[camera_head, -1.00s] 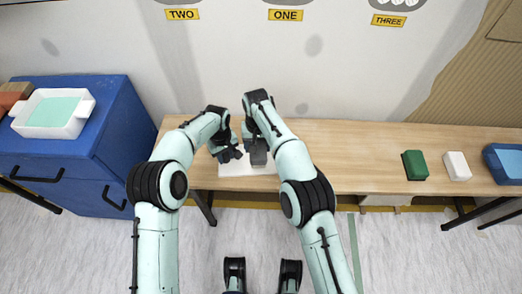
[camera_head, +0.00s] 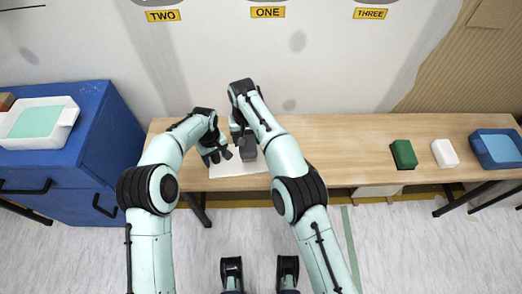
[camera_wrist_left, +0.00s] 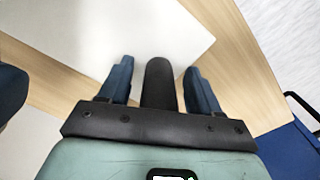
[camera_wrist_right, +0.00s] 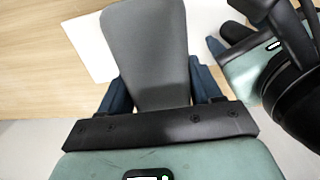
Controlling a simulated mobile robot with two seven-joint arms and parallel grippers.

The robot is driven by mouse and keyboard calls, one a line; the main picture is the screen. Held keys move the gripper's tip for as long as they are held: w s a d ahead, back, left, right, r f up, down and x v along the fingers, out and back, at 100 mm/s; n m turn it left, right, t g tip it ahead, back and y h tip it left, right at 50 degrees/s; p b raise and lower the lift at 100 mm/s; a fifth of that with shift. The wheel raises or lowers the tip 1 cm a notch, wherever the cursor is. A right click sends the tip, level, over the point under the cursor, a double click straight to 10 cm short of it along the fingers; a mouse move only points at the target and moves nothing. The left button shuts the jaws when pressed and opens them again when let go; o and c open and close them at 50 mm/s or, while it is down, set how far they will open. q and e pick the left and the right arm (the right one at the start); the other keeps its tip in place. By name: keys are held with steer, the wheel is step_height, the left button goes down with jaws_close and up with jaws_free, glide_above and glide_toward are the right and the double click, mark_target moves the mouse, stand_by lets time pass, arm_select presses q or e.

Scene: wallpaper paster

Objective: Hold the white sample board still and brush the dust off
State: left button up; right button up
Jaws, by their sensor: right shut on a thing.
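The white sample board (camera_head: 235,170) lies flat on the wooden table. Its pale surface also shows in the left wrist view (camera_wrist_left: 110,30) and the right wrist view (camera_wrist_right: 85,45). My left gripper (camera_head: 222,156) is low at the board's left part. In the left wrist view its blue fingers (camera_wrist_left: 160,85) stand apart, with a dark rounded piece between them over the board's edge; whether it touches is unclear. My right gripper (camera_head: 240,137) is shut on a grey block-like tool (camera_wrist_right: 148,45), apparently the brush, over the board's right part. Bristles and dust cannot be made out.
A green block (camera_head: 403,154), a white block (camera_head: 445,153) and a blue tray (camera_head: 496,150) stand on the right of the table (camera_head: 340,150). A blue cabinet (camera_head: 75,150) with a white tray (camera_head: 62,112) stands left. The table's middle is clear.

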arm_select(q)
steer(key=shift+r, duration=0.2)
step_height(320, 180, up, 12)
steer(key=shift+f, duration=0.1)
stand_by(0.3)
stand_by(0.4)
